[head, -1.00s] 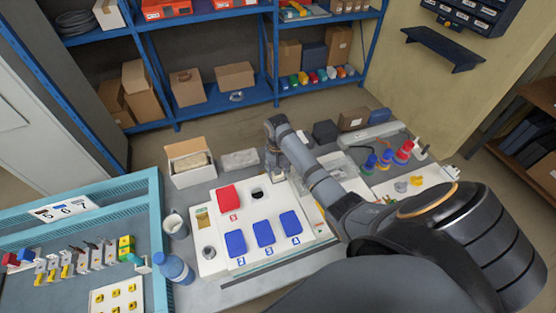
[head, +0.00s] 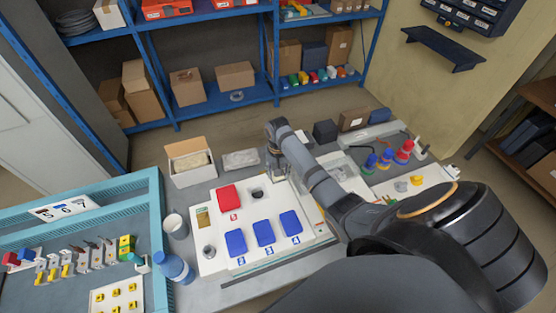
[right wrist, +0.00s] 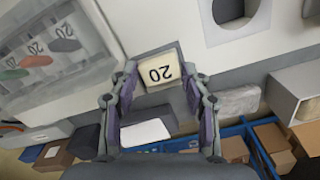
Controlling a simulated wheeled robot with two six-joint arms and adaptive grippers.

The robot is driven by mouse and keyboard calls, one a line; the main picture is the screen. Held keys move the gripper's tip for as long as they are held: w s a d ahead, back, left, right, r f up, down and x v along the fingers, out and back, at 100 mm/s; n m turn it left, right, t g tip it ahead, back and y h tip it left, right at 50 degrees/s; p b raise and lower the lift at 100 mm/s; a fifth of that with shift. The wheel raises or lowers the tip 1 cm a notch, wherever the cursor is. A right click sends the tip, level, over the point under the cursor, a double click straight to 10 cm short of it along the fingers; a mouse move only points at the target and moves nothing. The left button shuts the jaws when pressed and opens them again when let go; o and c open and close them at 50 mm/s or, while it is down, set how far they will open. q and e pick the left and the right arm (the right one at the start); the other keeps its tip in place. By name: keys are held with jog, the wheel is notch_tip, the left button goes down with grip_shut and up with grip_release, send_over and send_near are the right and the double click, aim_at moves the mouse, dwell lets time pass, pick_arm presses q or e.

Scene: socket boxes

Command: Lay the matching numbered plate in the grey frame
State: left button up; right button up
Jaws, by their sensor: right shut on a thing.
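My right gripper (right wrist: 160,82) is shut on a cream plate (right wrist: 160,69) marked 20, which appears upside down in the right wrist view. The plate sits between the fingertips, above the grey surface at the edge of the white board. In the head view my right gripper (head: 276,172) is at the back right of the white board (head: 210,265); the plate is too small to make out there. My left gripper is not in view.
The board carries a red lid (head: 228,196), blue lids (head: 264,233) and a dark round hole (head: 257,194). A clear case (right wrist: 45,50) with 20 labels lies at left in the wrist view. An open cardboard box (head: 190,163) stands behind the board.

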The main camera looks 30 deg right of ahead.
jog(key=shift+f, duration=0.1)
jog(key=shift+f, duration=0.15)
jog(key=o, duration=1)
jog(key=shift+w, duration=0.1)
notch_tip(320, 180, up, 12)
jog(key=shift+f, duration=0.1)
